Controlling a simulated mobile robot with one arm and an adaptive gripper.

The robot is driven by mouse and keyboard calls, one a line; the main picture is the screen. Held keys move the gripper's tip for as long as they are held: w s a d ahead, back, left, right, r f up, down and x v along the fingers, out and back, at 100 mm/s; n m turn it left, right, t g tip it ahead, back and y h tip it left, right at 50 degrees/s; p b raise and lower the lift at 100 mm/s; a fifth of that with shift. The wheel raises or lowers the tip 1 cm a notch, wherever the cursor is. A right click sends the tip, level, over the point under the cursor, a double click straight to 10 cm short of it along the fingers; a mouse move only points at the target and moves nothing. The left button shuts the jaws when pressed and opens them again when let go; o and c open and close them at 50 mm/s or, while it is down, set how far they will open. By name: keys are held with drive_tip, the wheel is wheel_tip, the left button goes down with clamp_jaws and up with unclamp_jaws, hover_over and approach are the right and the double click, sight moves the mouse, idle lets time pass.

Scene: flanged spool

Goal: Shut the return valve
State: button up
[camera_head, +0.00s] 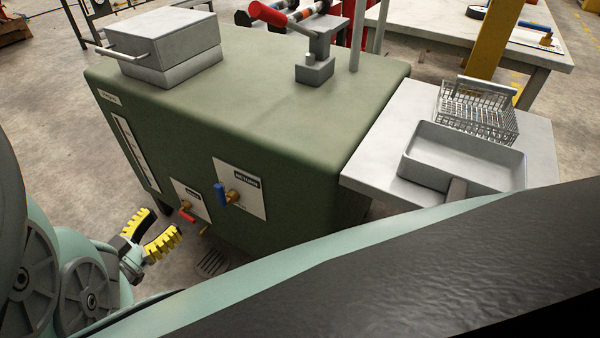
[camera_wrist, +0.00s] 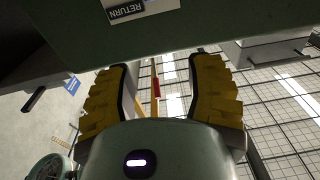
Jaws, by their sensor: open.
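The return valve has a blue lever (camera_head: 221,194) on a brass body (camera_head: 234,197), in front of a white plate marked RETURN (camera_head: 248,180) on the tank's front face. The lever hangs roughly upright in the head view. My gripper (camera_head: 166,218) is open and empty, to the left of and below the valve, apart from it. In the wrist view, my gripper's yellow fingers (camera_wrist: 160,63) stand wide apart. The RETURN plate (camera_wrist: 128,10) shows upside down at the top edge there; I cannot make out the valve's lever in that view.
A second valve with a red lever (camera_head: 187,217) sits lower left of the return valve, near my gripper. The green tank (camera_head: 250,95) carries a grey box (camera_head: 165,50) and a red-handled fixture (camera_head: 315,70). A side table (camera_head: 400,120) with a wire basket (camera_head: 480,110) stands right.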

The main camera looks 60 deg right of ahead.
sight(217, 191)
wheel_tip(217, 191, down, 5)
drive_tip(key=b, duration=0.2)
drive_tip(key=shift+g+y, duration=0.3)
drive_tip(key=d, duration=1.1)
drive_tip(key=d+b, duration=0.1)
drive_tip(key=d, duration=0.4)
drive_tip(key=shift+w+d+r, duration=0.15)
drive_tip(key=shift+w+d, duration=0.1)
drive_tip(key=shift+w, duration=0.15)
drive_tip(key=shift+o, duration=0.3)
drive_tip(key=shift+a, duration=0.15)
clamp_jaws()
